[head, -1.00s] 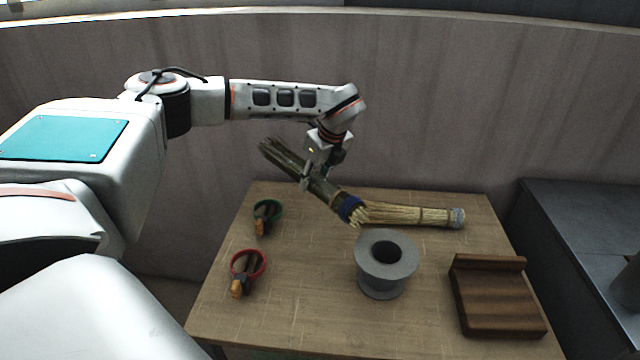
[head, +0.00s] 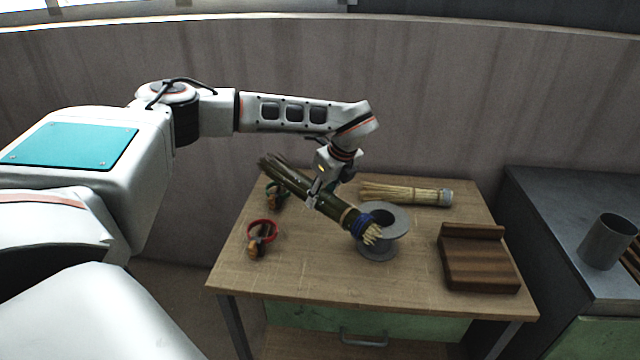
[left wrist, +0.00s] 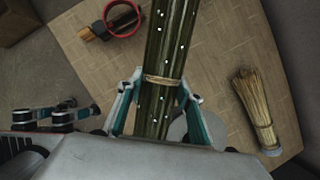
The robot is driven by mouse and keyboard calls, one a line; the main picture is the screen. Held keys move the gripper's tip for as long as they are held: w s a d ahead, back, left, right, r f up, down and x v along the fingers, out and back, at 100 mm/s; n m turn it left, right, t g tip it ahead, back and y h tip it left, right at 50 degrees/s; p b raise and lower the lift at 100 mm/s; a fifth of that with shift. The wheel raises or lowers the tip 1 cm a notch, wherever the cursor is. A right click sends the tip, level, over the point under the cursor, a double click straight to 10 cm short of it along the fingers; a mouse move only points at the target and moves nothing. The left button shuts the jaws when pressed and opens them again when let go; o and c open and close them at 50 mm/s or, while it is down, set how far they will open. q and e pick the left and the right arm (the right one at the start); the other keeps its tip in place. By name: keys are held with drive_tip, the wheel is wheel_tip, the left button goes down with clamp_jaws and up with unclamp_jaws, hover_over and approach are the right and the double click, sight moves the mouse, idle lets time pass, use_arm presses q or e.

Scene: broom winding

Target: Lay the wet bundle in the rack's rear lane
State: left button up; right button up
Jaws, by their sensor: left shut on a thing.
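The wet bundle (head: 330,205) is dark green with pale droplets, a blue band and pale cut ends. It also shows in the left wrist view (left wrist: 168,55). My left gripper (head: 315,198) is shut on it near a tan tie. The bundle is held tilted above the table, its blue-banded end in front of the grey spool (head: 388,218) and hiding part of it. Whether it touches the spool I cannot tell. A rack with lanes is not clearly seen; slats show at the right edge (head: 632,262).
A dry straw bundle (head: 405,193) lies at the table's back. A brown wooden block (head: 478,262) is at the table's right. Red-ringed (head: 262,232) and green-ringed (head: 277,195) tools lie at the left. A grey cup (head: 606,241) stands on the dark side counter (head: 545,215).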

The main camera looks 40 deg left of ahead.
use_arm(q)
drive_tip(key=s+d+f+n+g, duration=0.1)
drive_tip(key=s+d+f+n, duration=0.2)
drive_tip(key=s+d, duration=0.2)
drive_tip(key=s+d+f+n+g, duration=0.1)
drive_tip(key=s+d+f+n, duration=0.2)
drive_tip(key=s+d, duration=0.3)
drive_tip(key=s+d+f+n+g+h, duration=0.1)
drive_tip(key=s+d+f+n, duration=0.2)
drive_tip(key=s+d, duration=0.3)
drive_tip(key=d, duration=0.3)
drive_tip(key=shift+f, duration=0.15)
drive_tip(key=shift+w+d, duration=0.1)
